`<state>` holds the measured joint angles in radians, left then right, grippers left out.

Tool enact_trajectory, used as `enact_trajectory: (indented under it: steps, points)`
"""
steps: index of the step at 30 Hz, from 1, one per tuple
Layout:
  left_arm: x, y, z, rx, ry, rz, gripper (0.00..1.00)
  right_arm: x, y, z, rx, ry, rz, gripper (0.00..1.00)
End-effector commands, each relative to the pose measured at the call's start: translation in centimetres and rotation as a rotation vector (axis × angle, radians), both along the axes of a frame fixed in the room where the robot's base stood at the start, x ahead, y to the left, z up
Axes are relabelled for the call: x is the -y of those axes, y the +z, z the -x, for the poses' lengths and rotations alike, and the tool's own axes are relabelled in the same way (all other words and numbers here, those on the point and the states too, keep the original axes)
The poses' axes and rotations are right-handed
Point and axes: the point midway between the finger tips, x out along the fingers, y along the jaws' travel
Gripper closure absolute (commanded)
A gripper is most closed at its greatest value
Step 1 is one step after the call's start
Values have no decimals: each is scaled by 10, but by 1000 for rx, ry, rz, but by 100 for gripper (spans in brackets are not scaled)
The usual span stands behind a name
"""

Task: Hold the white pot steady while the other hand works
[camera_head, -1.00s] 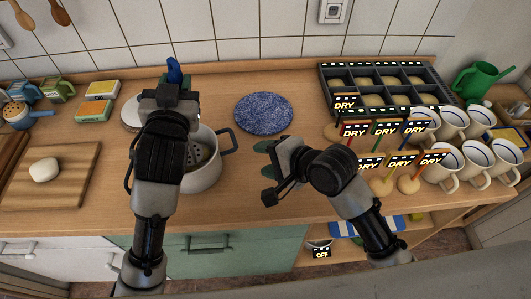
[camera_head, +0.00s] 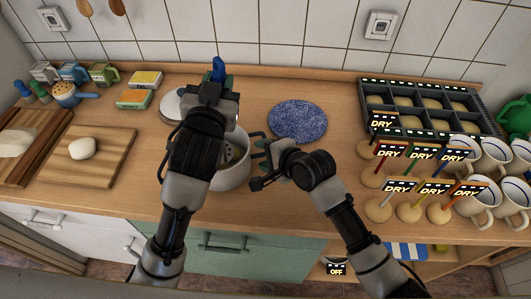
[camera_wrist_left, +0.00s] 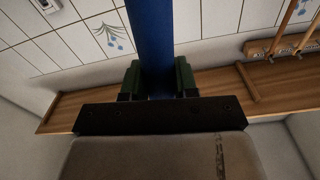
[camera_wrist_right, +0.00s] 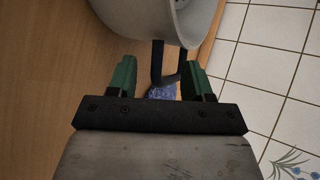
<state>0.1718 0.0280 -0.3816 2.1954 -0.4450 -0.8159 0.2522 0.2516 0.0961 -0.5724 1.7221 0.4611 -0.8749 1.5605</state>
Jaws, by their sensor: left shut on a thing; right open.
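The white pot (camera_head: 236,177) stands on the wooden counter, partly hidden behind my left arm. A grey perforated part shows inside it. My left gripper (camera_wrist_left: 157,72) is shut on a blue handle (camera_wrist_left: 150,30), held upright above the pot; the blue top also shows in the head view (camera_head: 218,68). What the handle belongs to is mostly hidden. My right gripper (camera_wrist_right: 158,68) is open beside the pot's right side. In the right wrist view the pot's dark loop handle (camera_wrist_right: 158,60) lies between its fingers; I cannot tell if they touch it.
A blue speckled round mat (camera_head: 298,120) lies behind my right gripper. A dark compartment tray (camera_head: 425,105), several white mugs (camera_head: 490,155) and DRY-labelled items (camera_head: 398,187) fill the right. A cutting board with dough (camera_head: 82,149) lies left.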

Motion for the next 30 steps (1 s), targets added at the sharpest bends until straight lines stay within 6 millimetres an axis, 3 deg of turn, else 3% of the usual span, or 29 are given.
enact_trajectory:
  steps: [6,16,30]
  points:
    - [0,1,0,2,0,0,100,0,0,0,0,0,0,49]
    - [0,1,0,2,0,0,100,0,0,0,-1,0,0,100]
    - [0,1,0,2,0,0,100,1,-2,1,-5,-1,2,100]
